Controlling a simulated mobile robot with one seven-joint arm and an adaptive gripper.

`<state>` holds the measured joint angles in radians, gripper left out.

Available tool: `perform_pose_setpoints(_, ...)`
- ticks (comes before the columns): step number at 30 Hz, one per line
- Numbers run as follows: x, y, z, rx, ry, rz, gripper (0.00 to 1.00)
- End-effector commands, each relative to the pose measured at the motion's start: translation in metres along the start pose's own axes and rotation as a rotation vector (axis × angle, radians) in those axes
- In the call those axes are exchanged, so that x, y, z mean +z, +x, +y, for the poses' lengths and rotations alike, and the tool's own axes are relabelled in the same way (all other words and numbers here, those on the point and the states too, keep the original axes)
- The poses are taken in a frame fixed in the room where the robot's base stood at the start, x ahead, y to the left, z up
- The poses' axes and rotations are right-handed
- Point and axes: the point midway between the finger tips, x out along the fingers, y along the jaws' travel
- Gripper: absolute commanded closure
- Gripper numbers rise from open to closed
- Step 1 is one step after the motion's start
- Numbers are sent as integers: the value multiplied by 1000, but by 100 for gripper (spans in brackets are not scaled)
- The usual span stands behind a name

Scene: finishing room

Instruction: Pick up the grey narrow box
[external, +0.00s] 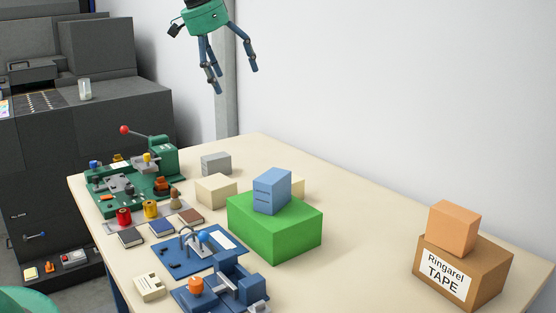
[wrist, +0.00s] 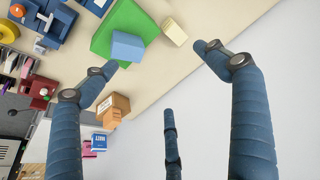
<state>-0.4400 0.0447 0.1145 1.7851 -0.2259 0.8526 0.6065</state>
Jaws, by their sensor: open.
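The grey box (external: 216,163) is a small block near the back edge of the table, behind a cream box. I cannot make it out in the wrist view. My gripper (external: 232,77) has blue jointed fingers on a green palm. It hangs high above the back of the table, and in the picture it is above the grey box. In the wrist view my gripper (wrist: 157,60) has its fingers spread wide with nothing between them.
A cream box (external: 216,189) stands just in front of the grey box. A green box (external: 285,240) carries a blue box (external: 272,191). A green fixture (external: 130,185) is to the left. An orange box (external: 453,228) sits on a tape carton (external: 490,275) at right. The table's right-middle is clear.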

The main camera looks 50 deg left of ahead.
Motion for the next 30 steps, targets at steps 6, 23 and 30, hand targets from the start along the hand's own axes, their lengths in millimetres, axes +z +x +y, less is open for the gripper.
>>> perform_pose_setpoints(6,-16,51,-68,4,-3,-8,14)
perform_pose_setpoints(23,-3,188,-249,14,-2,-9,14)
perform_pose_setpoints(30,21,243,-317,15,-1,-5,14)
